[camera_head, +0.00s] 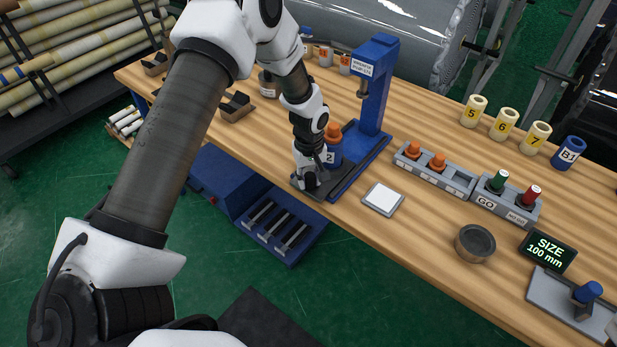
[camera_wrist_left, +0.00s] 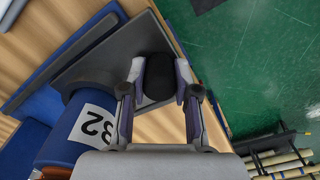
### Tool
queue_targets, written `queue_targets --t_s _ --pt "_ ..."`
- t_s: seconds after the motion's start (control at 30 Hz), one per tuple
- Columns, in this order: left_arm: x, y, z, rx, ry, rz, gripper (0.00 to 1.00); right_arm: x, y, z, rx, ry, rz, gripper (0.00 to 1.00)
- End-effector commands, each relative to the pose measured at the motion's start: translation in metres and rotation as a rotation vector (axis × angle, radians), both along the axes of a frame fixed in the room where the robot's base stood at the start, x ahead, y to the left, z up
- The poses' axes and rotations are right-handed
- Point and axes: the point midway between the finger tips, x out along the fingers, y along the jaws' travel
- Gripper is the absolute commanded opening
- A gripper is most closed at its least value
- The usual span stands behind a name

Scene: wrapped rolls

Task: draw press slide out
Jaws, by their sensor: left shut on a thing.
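The blue press (camera_head: 373,85) stands on the wooden table, with its column behind my left gripper. Its dark grey slide (camera_head: 344,184) reaches toward the table's front edge; the slide also shows in the left wrist view (camera_wrist_left: 105,62). My left gripper (camera_head: 309,180) is shut on the slide's black knob (camera_wrist_left: 158,75), with one finger on each side. A blue cylinder with an orange top (camera_head: 334,143) stands at the slide, partly hidden by my left gripper. My right gripper is not in view.
A white-topped square pad (camera_head: 382,199) lies right of the press. Grey holders with orange, green and red plugs (camera_head: 434,170) stand farther right. A round dark cup (camera_head: 475,243) and a size display (camera_head: 548,250) are near the front edge. A blue cabinet (camera_head: 238,190) stands below.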

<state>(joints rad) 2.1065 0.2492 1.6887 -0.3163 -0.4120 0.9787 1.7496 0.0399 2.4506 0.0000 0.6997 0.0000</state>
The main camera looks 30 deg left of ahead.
Motion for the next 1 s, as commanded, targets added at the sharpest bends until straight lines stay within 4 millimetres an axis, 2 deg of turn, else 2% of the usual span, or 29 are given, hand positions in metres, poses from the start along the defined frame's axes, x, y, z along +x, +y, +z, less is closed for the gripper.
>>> queue_targets --t_s 0.03,0.23,0.27,0.3,0.33,0.63,0.73,0.87,1.0 --pt "-0.007 0.000 -0.003 -0.001 0.021 -0.001 0.00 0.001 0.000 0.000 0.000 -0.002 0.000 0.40" --pt "-0.008 -0.001 -0.005 -0.002 0.025 0.000 0.00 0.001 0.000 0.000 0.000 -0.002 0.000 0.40" --pt "-0.008 -0.001 -0.005 -0.002 0.025 0.000 0.34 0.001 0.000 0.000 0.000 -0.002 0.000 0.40" --pt "-0.008 0.000 -0.005 -0.002 0.025 0.000 0.48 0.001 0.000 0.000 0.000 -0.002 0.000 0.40" --pt "-0.008 0.000 -0.005 -0.002 0.023 0.000 0.56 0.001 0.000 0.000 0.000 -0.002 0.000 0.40" --pt "-0.005 0.000 -0.001 -0.002 0.014 0.000 0.56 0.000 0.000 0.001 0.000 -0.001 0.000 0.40" --pt "-0.004 0.000 0.008 -0.001 0.011 0.001 0.56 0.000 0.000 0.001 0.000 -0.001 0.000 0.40" --pt "-0.004 0.000 0.034 -0.003 0.010 0.001 0.56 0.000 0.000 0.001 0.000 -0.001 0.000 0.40" --pt "-0.004 0.001 0.071 -0.002 0.010 0.001 0.56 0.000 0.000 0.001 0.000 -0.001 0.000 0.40"
